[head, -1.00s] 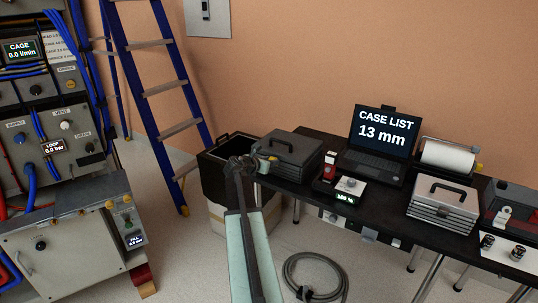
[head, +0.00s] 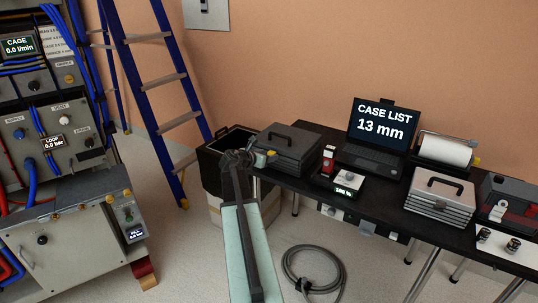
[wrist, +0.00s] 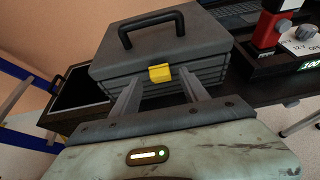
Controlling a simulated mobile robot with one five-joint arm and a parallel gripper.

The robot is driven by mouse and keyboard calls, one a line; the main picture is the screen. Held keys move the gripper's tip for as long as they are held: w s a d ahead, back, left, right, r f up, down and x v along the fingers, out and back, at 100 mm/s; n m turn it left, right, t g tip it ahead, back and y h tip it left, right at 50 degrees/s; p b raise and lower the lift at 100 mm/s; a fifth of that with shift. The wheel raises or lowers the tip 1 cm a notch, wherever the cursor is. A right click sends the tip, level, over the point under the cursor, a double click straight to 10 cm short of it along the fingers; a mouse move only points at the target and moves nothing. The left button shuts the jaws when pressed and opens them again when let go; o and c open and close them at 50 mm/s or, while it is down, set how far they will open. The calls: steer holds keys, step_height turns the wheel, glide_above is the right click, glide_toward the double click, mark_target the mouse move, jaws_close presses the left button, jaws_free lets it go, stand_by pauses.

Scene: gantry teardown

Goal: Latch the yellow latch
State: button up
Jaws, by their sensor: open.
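The yellow latch (wrist: 160,73) is on the front of a dark grey toolbox (wrist: 165,45) with a black top handle. In the head view the toolbox (head: 293,150) stands at the left end of the black table, and the latch (head: 271,154) shows as a small yellow spot beside my gripper (head: 258,158). In the wrist view my gripper (wrist: 159,84) is open and empty, its fingers pointing at the toolbox front, one to each side of the latch. I cannot tell whether they touch it, or whether the latch is fastened.
An open black bin (head: 212,153) stands left of the toolbox. On the table (head: 319,193) are a laptop (head: 375,150), a red device (head: 328,160) and a silver case (head: 440,194). A blue ladder (head: 165,80) leans behind. A coiled hose (head: 315,270) lies on the floor.

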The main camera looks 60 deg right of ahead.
steer(key=p+v, duration=0.1)
steer(key=v, duration=0.4)
steer(key=shift+a+r+p, duration=0.1)
steer(key=shift+a+p, duration=0.2)
steer(key=shift+p, duration=0.05)
